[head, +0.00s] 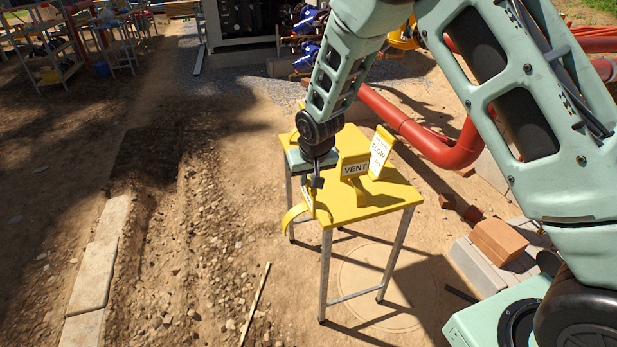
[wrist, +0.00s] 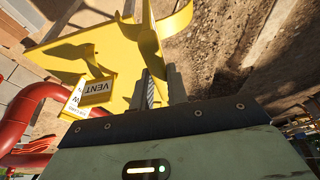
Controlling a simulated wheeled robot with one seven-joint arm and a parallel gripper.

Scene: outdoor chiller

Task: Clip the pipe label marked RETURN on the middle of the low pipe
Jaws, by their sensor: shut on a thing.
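My gripper (head: 316,183) is shut on a yellow pipe label (head: 295,214) at the left edge of the yellow table. Its curved clip hangs out past the edge. In the wrist view the fingers (wrist: 160,88) grip its yellow plate, and the curved clip (wrist: 172,24) spreads beyond them. I cannot read its marking, nor tell whether it touches the table. Labels marked VENT (head: 355,169) and FLOW (head: 380,153) stand on the table to the right. A red pipe (head: 440,150) runs low behind and right of the table; I cannot tell whether it is the low pipe.
The yellow table (head: 385,202) stands on thin metal legs. Bricks (head: 497,242) and grey blocks lie to its right. Pale kerb stones (head: 98,260) line the left, with open dirt between. A shelf rack (head: 42,45) stands far left.

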